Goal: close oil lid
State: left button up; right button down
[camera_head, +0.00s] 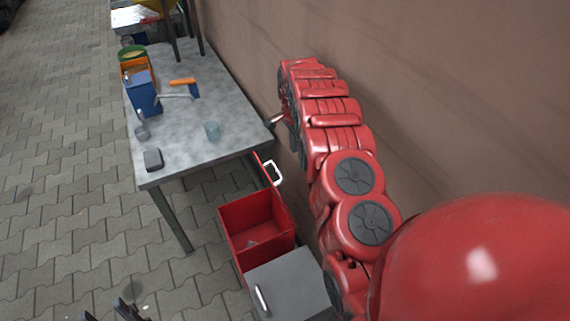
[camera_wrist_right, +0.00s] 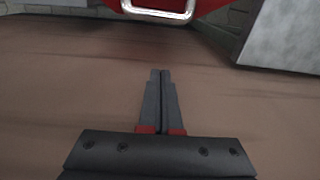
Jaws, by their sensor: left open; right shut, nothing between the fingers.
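A red lid (camera_head: 262,162) with a pale metal handle (camera_head: 272,173) stands raised at the back of an open red box (camera_head: 231,214). The same handle (camera_wrist_right: 158,10) and part of the red lid (camera_wrist_right: 205,4) show at the top of the right wrist view. My right gripper (camera_wrist_right: 160,72) is shut and empty, with its fingertips apart from the handle. In the head view, the right arm runs along the wall and its far end is near the table's corner. My left gripper (camera_head: 125,308) is open and empty at the bottom edge, only partly in view.
A grey lid (camera_head: 292,284) with a handle lies flat beside the open box. A brown wall (camera_head: 440,90) stands right; paving at left is free.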

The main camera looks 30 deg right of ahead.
notch_tip(320, 180, down, 9)
jog(key=s, duration=0.2)
jog(key=shift+g, duration=0.4)
jog(key=a, duration=0.1)
jog(key=a+r+p, duration=0.1)
jog(key=a, duration=0.2)
jog(key=shift+w+a+r+p, duration=0.1)
jog(key=shift+w+r+p, duration=0.05)
jog(key=shift+r+p, duration=0.15)
